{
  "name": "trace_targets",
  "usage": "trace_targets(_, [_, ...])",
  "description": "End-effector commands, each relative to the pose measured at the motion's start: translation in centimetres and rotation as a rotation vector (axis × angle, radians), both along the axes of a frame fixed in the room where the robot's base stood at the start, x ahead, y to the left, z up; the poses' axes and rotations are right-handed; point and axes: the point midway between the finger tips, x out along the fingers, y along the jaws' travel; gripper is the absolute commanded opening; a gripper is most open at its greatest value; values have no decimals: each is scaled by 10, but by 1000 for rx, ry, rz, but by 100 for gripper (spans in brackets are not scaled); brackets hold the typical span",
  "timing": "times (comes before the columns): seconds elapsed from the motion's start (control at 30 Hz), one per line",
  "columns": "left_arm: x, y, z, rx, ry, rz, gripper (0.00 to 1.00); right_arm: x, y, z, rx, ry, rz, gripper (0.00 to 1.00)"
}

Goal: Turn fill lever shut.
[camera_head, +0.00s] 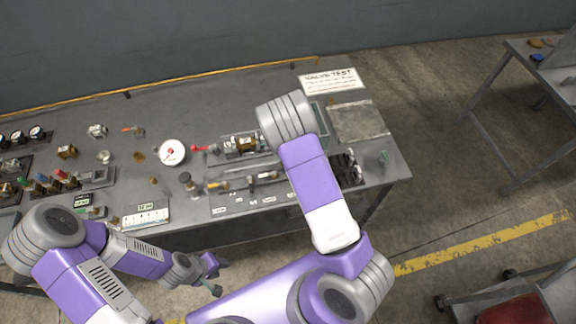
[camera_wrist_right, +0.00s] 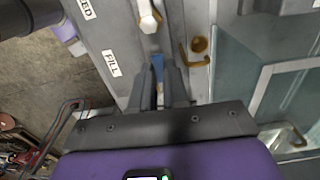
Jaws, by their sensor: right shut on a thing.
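In the right wrist view, my right gripper (camera_wrist_right: 160,88) is shut on the blue handle of the fill lever (camera_wrist_right: 157,63), beside the FILL label (camera_wrist_right: 111,63). The handle runs up between the grey fingers toward a pale hex fitting (camera_wrist_right: 149,16). In the head view my right arm covers that gripper and the lever. My left gripper (camera_head: 218,277) is empty in front of the table's front edge, with its fingertips apart.
The grey workbench (camera_head: 235,92) carries a round white gauge (camera_head: 171,152), a red-handled valve (camera_head: 201,149) and a VALVE TEST sign (camera_head: 331,81). A shallow tray (camera_head: 358,121) lies at its right end. Floor to the right is mostly clear; another table (camera_head: 507,62) stands beyond.

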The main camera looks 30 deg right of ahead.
Motion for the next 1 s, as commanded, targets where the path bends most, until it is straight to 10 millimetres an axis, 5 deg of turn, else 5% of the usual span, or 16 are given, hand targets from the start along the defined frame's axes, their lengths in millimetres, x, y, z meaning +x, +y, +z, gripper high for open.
trace_targets(0.2, [0, 0, 0, 0, 0, 0, 40, 0, 0, 0, 0, -2, -3, 40])
trace_targets(0.67, [0, 0, -7, 0, 0, 0, 40, -3, 1, -1, 0, -4, 92, 40])
trace_targets(1.0, [0, 0, -35, 0, 0, 0, 40, -23, -1, -3, 2, -4, 577, 40])
